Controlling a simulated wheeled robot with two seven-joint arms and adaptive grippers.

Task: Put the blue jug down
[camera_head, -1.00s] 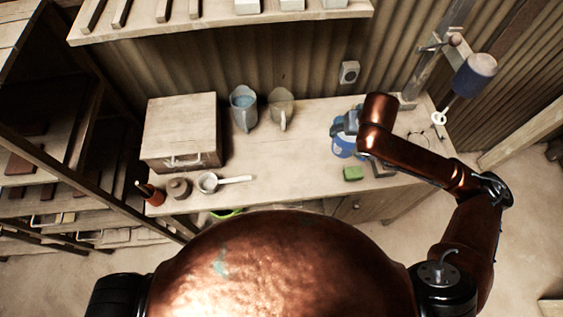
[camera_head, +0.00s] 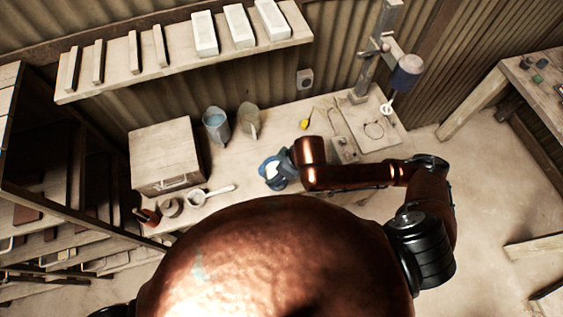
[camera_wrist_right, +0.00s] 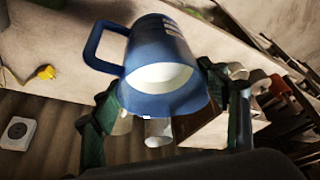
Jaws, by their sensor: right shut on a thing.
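The blue jug (camera_head: 270,174) is at the front part of the workbench in the head view, right of the white ladle. My right gripper (camera_head: 284,166) is shut on it. The wrist view shows the jug (camera_wrist_right: 165,70) large, with its handle to the left and its pale inside facing the camera. The fingers of my right gripper (camera_wrist_right: 172,112) lie on either side of it. I cannot tell whether the jug's base touches the bench. My left gripper is not in view.
The workbench (camera_head: 285,128) holds a wooden box (camera_head: 165,155), a jug with blue contents (camera_head: 215,122), a grey-beige jug (camera_head: 249,120), a white ladle (camera_head: 215,192) and a yellow thing (camera_head: 304,124). A stand (camera_head: 366,75) rises at the right. A shelf (camera_head: 190,55) hangs above.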

